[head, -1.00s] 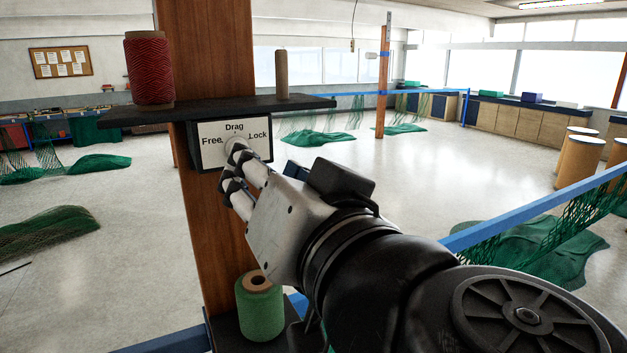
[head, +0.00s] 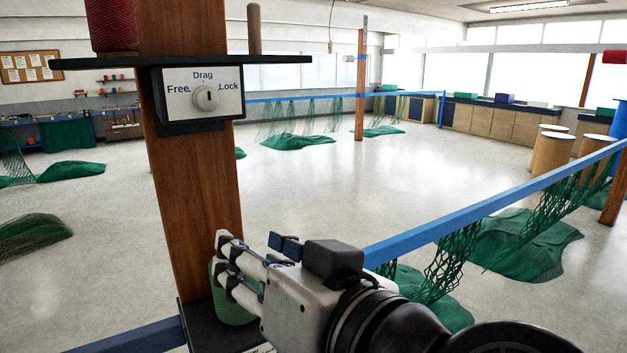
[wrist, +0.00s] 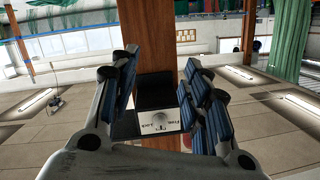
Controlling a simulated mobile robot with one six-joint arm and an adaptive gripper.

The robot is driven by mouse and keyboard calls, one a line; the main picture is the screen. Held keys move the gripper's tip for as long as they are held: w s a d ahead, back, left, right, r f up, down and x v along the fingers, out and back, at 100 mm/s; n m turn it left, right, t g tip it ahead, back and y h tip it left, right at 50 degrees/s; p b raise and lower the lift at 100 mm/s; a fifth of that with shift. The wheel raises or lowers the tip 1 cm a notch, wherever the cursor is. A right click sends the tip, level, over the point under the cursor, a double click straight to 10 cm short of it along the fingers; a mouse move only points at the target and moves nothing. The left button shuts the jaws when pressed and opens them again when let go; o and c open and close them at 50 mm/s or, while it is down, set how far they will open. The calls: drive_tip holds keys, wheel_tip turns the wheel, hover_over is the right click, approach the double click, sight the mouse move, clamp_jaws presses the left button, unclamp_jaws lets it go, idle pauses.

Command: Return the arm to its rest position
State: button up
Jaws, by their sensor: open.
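The control box (head: 176,113) on the wooden post (head: 190,180) bears the words Free, Drag and Lock. Its round knob (head: 206,97) is uncovered, and its dark mark looks about upright, toward Drag. My gripper (head: 226,258) is well below the box, apart from the knob, with its fingers open and empty. In the head view the fingers overlap the green spool (head: 228,312) and hide part of it; I cannot tell the gap between them. In the wrist view my open gripper (wrist: 161,65) frames the post, and the knob (wrist: 159,118) shows with its labels upside down.
A dark shelf (head: 285,59) on the post holds a red spool (head: 112,25) and a bare tube (head: 254,28). A blue rail (head: 470,218) with green netting (head: 520,245) runs at the right. The floor beyond the post is mostly clear.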

drive_tip(key=s+d+f+g+h+b, duration=0.1)
drive_tip(key=d+f+h+b, duration=0.15)
drive_tip(key=f, duration=0.65)
drive_tip(key=s+d+f+m+g+h+b, duration=0.1)
drive_tip(key=d+f+g+b, duration=0.2)
drive_tip(key=f, duration=0.5)
drive_tip(key=s+d+f+h+b, duration=0.15)
drive_tip(key=d+f, duration=0.25)
drive_tip(key=f, duration=0.5)
drive_tip(key=s+d+f+m+g+h+b, duration=0.2)
drive_tip(key=s+d+f+g+h+b, duration=0.1)
drive_tip(key=d+f, duration=0.8)
drive_tip(key=s+h+b, duration=0.1)
drive_tip(key=s, duration=0.1)
drive_tip(key=shift+s+m+g+h, duration=0.4)
